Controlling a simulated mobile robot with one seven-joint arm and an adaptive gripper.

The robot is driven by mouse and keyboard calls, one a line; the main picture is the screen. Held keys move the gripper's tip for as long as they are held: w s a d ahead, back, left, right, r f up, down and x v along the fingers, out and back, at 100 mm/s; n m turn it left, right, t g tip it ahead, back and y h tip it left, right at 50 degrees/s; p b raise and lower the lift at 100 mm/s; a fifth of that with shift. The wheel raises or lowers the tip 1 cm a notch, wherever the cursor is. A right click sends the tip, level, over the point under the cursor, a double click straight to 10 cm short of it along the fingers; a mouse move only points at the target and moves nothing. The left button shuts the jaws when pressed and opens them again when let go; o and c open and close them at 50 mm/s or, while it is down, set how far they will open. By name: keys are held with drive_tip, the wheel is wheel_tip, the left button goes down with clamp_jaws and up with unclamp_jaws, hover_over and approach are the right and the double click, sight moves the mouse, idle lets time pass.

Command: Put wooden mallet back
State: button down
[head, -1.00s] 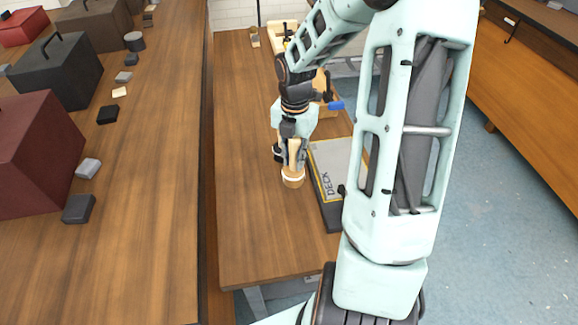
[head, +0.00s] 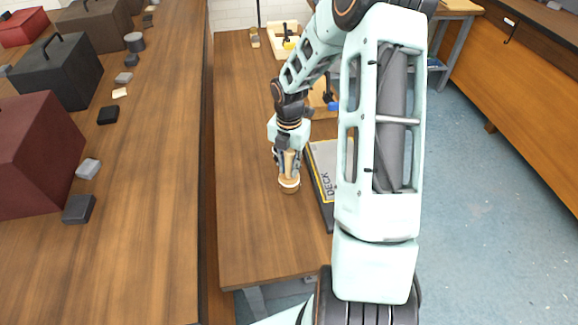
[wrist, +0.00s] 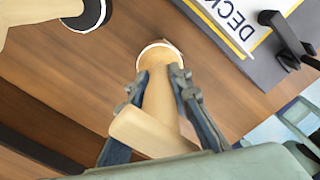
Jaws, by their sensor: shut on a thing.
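The wooden mallet (head: 289,184) is pale wood with a white band near its lower end. It also shows in the wrist view (wrist: 160,96), with the banded end pointing away from the camera. My gripper (head: 289,160) points down over the wooden table and is shut on the mallet. In the wrist view its two dark fingers (wrist: 160,82) press on either side of the wood. The mallet's low end is close over the table top; I cannot tell whether it touches.
A dark board with a grey panel marked DECK (head: 326,168) lies just right of the mallet. A pale wooden thing with a black and white end (wrist: 90,14) lies at the wrist view's upper left. A blue-handled tool (head: 332,106) is farther back. The table's near left is clear.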

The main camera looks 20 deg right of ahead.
drive_tip(key=c, duration=1.8)
unclamp_jaws()
drive_tip(key=shift+f, duration=0.15)
drive_tip(key=shift+o, duration=0.2)
wheel_tip(320, 180, up, 12)
drive_tip(key=shift+r, duration=0.2)
